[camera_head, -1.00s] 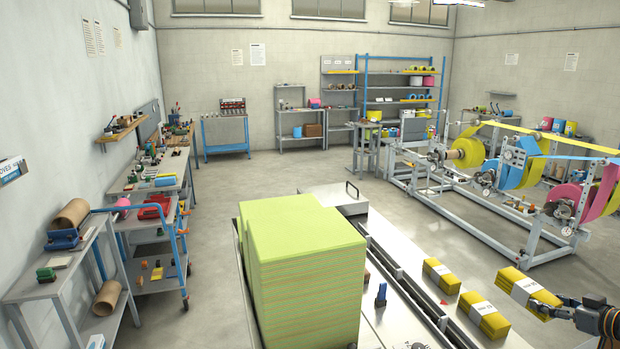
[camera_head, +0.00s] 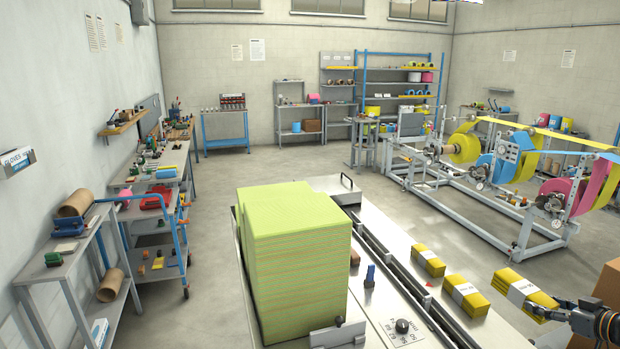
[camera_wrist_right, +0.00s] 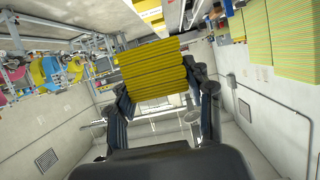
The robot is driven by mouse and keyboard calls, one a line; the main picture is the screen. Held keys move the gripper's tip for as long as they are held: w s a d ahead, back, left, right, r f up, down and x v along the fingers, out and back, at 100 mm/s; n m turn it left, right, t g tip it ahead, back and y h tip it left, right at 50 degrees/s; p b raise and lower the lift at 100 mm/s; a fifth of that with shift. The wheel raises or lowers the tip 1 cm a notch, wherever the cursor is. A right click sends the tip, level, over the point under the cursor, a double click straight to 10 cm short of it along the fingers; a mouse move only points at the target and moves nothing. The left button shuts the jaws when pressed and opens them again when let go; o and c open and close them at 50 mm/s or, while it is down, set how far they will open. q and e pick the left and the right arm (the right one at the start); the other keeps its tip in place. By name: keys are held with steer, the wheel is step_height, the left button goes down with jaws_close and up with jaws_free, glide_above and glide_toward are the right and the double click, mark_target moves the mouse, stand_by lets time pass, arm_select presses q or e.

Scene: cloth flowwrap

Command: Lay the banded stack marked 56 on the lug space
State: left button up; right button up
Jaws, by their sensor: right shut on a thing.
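My right gripper (camera_head: 552,306) is shut on a yellow banded stack (camera_head: 525,290) with a white band, at the lower right of the head view. The marking on its band is too small to read for certain. In the right wrist view the held stack (camera_wrist_right: 155,70) shows as yellow folded layers between both fingers (camera_wrist_right: 160,100). Two more yellow banded stacks, a nearer one (camera_head: 467,296) and a farther one (camera_head: 429,261), lie in a row on the steel table to the left of the held one. I cannot make out which place is the lug space. My left gripper is not in view.
A tall lime-green cloth stack (camera_head: 295,262) stands on the left of the steel table (camera_head: 385,300). A dark rail (camera_head: 395,283) runs along the table. A blue upright piece (camera_head: 369,276) and a black knob (camera_head: 402,326) stand between them. A cardboard box (camera_head: 606,285) is at right.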

steer(key=shift+s+a+r, duration=0.1)
steer(key=shift+s+a, duration=0.05)
steer(key=shift+s+a+r, duration=0.1)
steer(key=shift+s+a, duration=0.05)
steer(key=shift+s, duration=0.1)
steer(key=shift+m+h, duration=0.3)
steer(key=shift+h, duration=0.1)
steer(key=s+a, duration=0.2)
steer(key=a, duration=0.1)
steer(key=s+a, duration=0.1)
steer(key=a, duration=0.1)
steer(key=shift+s+r, duration=0.15)
steer(key=shift+r, duration=0.25)
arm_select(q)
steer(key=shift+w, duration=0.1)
arm_select(e)
steer(key=s+a+r+m+h, duration=0.1)
steer(key=s+a, duration=0.5)
steer(key=a, duration=0.5)
steer(key=s+a+r+m+h, duration=0.1)
steer(key=s+a, duration=0.4)
steer(key=a, duration=0.6)
steer(key=s+a+r+h, duration=0.1)
steer(key=s+a+r, duration=0.2)
steer(key=s+a, duration=0.3)
steer(key=a, duration=0.5)
steer(key=shift+s+a+m+t, duration=0.25)
steer(key=shift+s+m+t, duration=0.1)
steer(key=shift+m+t, duration=0.05)
